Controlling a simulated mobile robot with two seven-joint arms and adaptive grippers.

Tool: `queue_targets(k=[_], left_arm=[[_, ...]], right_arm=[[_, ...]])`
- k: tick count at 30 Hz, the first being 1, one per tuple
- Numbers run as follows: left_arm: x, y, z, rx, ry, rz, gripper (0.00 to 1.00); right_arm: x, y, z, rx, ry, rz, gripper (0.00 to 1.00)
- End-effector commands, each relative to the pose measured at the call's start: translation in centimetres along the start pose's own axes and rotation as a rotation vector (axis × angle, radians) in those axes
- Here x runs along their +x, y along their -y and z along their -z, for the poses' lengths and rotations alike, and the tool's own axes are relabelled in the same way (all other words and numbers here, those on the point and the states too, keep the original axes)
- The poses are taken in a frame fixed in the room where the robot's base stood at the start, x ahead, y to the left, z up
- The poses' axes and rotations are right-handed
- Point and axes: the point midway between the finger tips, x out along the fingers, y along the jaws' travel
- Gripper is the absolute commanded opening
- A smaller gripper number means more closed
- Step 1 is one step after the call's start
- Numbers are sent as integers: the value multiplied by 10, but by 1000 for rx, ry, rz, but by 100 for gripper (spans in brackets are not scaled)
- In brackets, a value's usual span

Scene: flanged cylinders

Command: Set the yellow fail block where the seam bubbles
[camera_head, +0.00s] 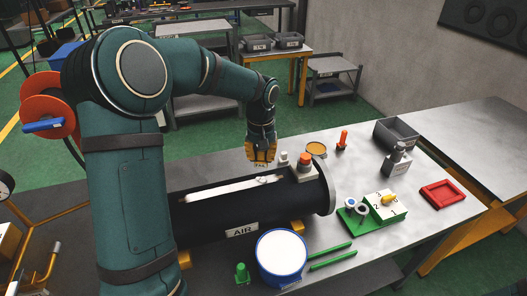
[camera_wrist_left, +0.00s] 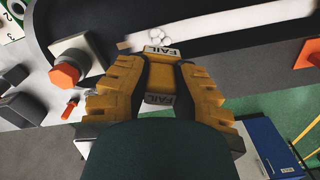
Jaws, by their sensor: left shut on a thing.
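My left gripper (camera_head: 262,157) is shut on the yellow fail block (camera_wrist_left: 161,76), with its FAIL labels showing between the fingers in the left wrist view (camera_wrist_left: 161,92). It holds the block above the far side of the black cylinder (camera_head: 215,212) marked AIR. A white seam strip (camera_head: 228,190) runs along the cylinder's top. A small cluster of white bubbles (camera_wrist_left: 172,43) shows on the strip, just beyond the block in the left wrist view; it is small in the head view (camera_head: 268,179). My right gripper is not in view.
An orange-topped fitting (camera_head: 304,161) stands near the cylinder's flange (camera_head: 326,187). A blue-rimmed tub (camera_head: 283,257), green rods (camera_head: 331,256), a green stand with a numbered white block (camera_head: 385,206) and a red tray (camera_head: 442,194) lie on the bench. Bare bench shows at the right front.

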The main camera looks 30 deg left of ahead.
Motion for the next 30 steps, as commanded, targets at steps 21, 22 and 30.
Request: queue_targets(k=[21, 22, 30], left_arm=[[36, 0, -1, 0, 0, 0, 0], [38, 0, -1, 0, 0, 0, 0], [56, -1, -1, 1, 0, 0, 0]], right_arm=[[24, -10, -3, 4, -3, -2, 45], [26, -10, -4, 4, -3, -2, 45], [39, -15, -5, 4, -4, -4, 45]])
